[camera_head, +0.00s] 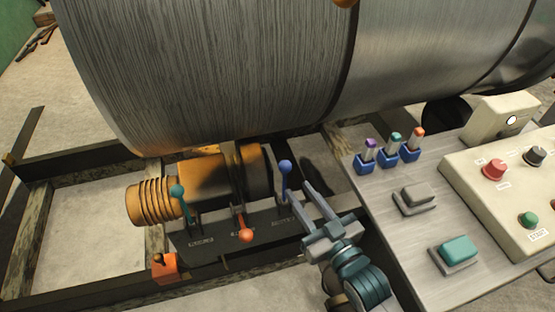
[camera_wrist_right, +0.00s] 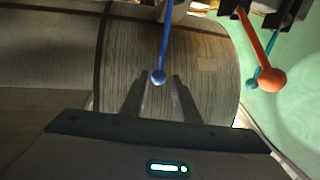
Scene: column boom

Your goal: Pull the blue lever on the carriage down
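The blue lever (camera_head: 285,168) stands upright at the right end of the carriage's dark lever box (camera_head: 210,240). It has a round blue knob. My right gripper (camera_head: 316,199) is just right of the blue lever in the head view, its two fingers apart and nothing seen between them. In the right wrist view the blue lever (camera_wrist_right: 161,70) shows with its knob just beyond the gap between the fingertips of my right gripper (camera_wrist_right: 158,88). I cannot tell whether the fingers touch it. My left gripper is not in view.
A teal lever (camera_head: 181,200) and an orange lever (camera_head: 243,228) are on the same box, left of the blue one. A large metal cylinder (camera_head: 220,60) lies behind. A control panel (camera_head: 470,190) with buttons stands on the right, close to my right arm.

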